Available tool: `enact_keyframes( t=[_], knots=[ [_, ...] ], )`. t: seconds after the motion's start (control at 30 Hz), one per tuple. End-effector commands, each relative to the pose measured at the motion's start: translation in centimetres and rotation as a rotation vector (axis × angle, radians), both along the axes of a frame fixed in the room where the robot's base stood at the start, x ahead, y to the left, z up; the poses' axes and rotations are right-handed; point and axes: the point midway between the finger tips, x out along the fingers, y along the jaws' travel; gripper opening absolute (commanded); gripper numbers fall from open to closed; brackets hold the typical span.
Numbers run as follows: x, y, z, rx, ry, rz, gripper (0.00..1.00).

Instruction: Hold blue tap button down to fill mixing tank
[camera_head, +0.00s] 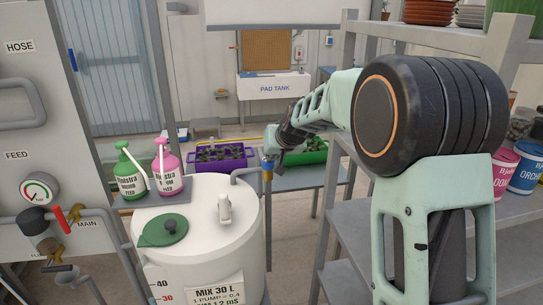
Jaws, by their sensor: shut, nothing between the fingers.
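The mixing tank (196,250) is a white drum labelled "MIX 30 L", with a green cap (163,230) and a white fitting on its top. A grey pipe (245,171) reaches over its right rear edge. At the pipe's right end is the tap (267,175), small, with blue and brass-coloured parts. My gripper (271,152) is shut and empty, right at the top of the tap. It partly hides the tap, so I cannot tell whether it touches the blue button or whether the button is pressed. No water is visible.
Green (131,172) and pink (167,168) pump bottles stand behind the tank. Purple (219,158) and green (306,152) planters sit on a bench. A hose panel with a gauge (39,190) is at left. Grey shelving (471,43) with tubs is at right, close to my arm.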

Motion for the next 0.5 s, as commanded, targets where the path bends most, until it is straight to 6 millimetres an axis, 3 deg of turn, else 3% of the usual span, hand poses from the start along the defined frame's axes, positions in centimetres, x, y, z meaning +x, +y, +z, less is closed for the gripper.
enact_keyframes(
  t=[0.37, 0.5],
  knots=[
    [-0.21, 0.05, -0.51, -0.002, 0.011, 0.002, 0.0],
    [-0.18, -0.02, 0.35, -0.001, 0.008, 0.002, 0.0]
  ],
)
